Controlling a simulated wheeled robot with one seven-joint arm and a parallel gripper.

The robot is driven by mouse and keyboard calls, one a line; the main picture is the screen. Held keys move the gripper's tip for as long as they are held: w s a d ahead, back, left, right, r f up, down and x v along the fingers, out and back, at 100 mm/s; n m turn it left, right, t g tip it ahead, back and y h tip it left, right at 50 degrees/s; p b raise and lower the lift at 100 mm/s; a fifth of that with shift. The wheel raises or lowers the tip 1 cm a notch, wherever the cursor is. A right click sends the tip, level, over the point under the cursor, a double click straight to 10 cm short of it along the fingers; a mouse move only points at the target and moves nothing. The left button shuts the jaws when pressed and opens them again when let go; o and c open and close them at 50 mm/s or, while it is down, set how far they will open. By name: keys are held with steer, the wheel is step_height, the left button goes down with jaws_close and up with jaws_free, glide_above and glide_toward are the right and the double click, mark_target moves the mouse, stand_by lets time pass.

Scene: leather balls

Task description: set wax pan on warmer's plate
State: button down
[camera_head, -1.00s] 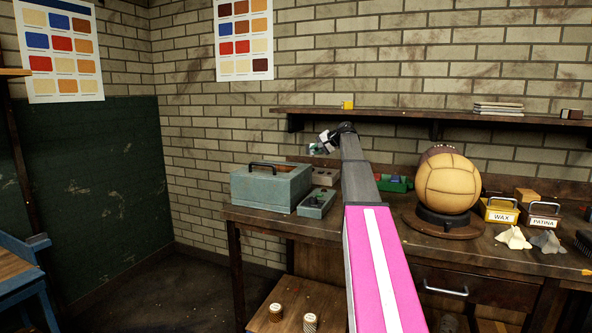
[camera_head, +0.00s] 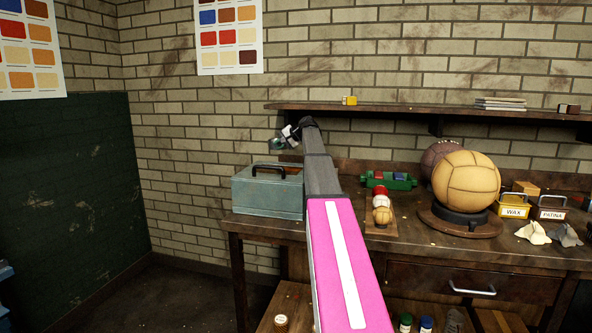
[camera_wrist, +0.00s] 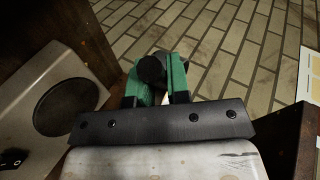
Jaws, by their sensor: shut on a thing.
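My gripper (camera_wrist: 157,88) is shut, its green fingers closed on a black, rounded piece (camera_wrist: 152,69) that looks like the wax pan's handle. The rest of the pan is hidden or cannot be made out. In the head view my gripper (camera_head: 280,143) is small, in the air above the blue-grey toolbox. The warmer, a pale box with a dark round plate (camera_wrist: 66,106) and a black switch (camera_wrist: 13,160), is at the left of the wrist view. My gripper is apart from it, to its right in that picture. My arm probably hides the warmer in the head view.
The blue-grey toolbox (camera_head: 268,192) stands at the bench's left end. A tan ball (camera_head: 466,182) on a stand, a yellow WAX box (camera_head: 513,206), a PATINA box (camera_head: 551,207) and pale cloths (camera_head: 532,232) are to the right. A shelf (camera_head: 400,108) runs along the brick wall above.

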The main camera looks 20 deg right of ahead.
steer(key=d+f, duration=0.2)
steer(key=d, duration=0.1)
steer(key=s+d+f, duration=0.1)
steer(key=d+f, duration=0.1)
steer(key=d, duration=0.2)
steer(key=d+f, duration=0.3)
steer(key=d, duration=0.1)
steer(key=shift+s+d, duration=0.1)
steer(key=shift+s, duration=0.25)
steer(key=shift+d+f, duration=0.1)
steer(key=shift+f, duration=1.85)
steer(key=shift+f, duration=0.1)
steer(key=c, duration=1.1)
jaws_free()
steer(key=v, duration=1.2)
